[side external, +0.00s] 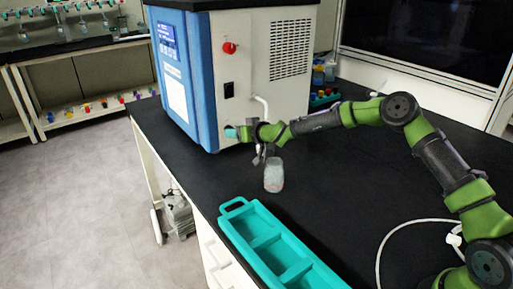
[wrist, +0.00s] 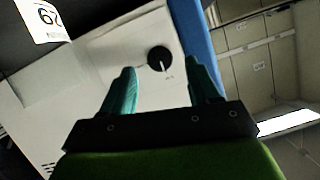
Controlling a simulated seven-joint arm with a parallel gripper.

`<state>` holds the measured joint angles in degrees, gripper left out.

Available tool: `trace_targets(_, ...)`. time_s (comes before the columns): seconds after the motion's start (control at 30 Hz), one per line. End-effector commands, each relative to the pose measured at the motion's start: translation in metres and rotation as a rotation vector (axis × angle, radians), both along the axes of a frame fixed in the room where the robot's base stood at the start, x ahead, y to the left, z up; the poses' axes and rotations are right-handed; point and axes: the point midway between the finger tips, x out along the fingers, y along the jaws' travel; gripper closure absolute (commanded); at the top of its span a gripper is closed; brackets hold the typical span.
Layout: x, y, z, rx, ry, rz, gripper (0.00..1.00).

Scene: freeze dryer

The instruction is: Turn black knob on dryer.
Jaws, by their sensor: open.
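The freeze dryer (side external: 270,85) stands on the black bench, with a blue front and a white side panel. In the wrist view the round black knob (wrist: 158,58) with a pale pointer line sits on the white panel near the blue edge. My gripper (wrist: 161,66) is open, with its teal fingers spread on either side of the knob in the picture. Whether the fingertips touch the knob or panel is not clear.
A teal tray (side external: 275,243) lies at the bench's front edge.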

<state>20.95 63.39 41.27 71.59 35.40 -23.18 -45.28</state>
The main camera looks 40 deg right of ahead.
Motion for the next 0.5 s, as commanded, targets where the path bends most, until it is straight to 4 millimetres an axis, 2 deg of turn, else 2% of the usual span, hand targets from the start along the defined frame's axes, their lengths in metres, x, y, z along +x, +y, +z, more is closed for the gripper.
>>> trace_targets(0.03,0.002,0.0,-0.007,0.003,0.0,-0.002,0.39)
trace_targets(0.2,0.019,0.001,-0.011,0.0,-0.001,-0.002,0.39)
trace_targets(0.5,0.028,0.003,-0.014,-0.001,-0.001,0.001,0.39)
